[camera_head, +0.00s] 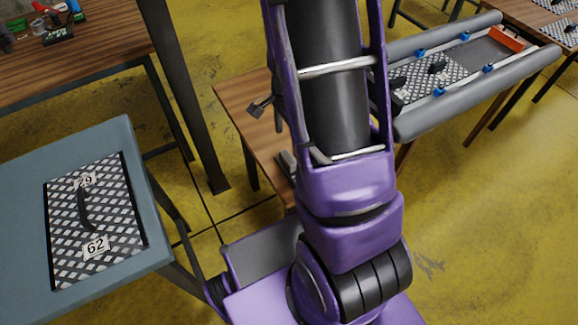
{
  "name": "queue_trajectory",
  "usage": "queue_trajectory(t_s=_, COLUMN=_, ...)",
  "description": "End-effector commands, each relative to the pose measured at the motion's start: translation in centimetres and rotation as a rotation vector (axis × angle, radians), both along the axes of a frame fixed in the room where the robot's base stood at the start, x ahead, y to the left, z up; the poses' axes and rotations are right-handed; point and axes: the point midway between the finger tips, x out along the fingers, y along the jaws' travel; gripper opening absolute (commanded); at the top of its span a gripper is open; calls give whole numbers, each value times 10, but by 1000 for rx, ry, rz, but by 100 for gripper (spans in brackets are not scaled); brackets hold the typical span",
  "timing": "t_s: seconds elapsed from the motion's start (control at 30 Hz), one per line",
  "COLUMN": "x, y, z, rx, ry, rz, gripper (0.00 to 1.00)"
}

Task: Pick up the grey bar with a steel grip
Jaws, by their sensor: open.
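A small grey bar-like piece (287,165) lies at the near edge of the wooden table in the middle, partly hidden behind my purple arm. I cannot make out a steel grip on it, so I cannot tell if it is the grey bar. A small dark piece with a thin stem (260,106) shows just left of my arm, over the same table; what it is stays unclear. My arm rises through the middle of the view and leaves it at the top. I cannot make out my gripper.
The wooden table (236,96) is mostly behind my arm. At left, a blue-grey table (100,140) bears a checkered panel (122,215) with a dark handle. A wooden bench (100,55) with tools stands behind. Yellow floor (480,240) is clear at lower right.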

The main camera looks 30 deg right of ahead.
Motion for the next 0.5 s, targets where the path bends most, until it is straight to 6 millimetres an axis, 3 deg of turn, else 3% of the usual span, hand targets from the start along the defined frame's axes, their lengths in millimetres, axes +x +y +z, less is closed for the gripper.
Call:
queue_trajectory(t_s=0.03, x=-1, y=-1, z=-15, rx=1, ry=5, rz=-4, gripper=100)
queue_trajectory(t_s=0.13, x=-1, y=-1, z=-32, rx=1, ry=3, rz=-2, gripper=100)
queue_trajectory(t_s=0.5, x=3, y=-2, z=-65, rx=0, ry=1, rz=-2, gripper=100)
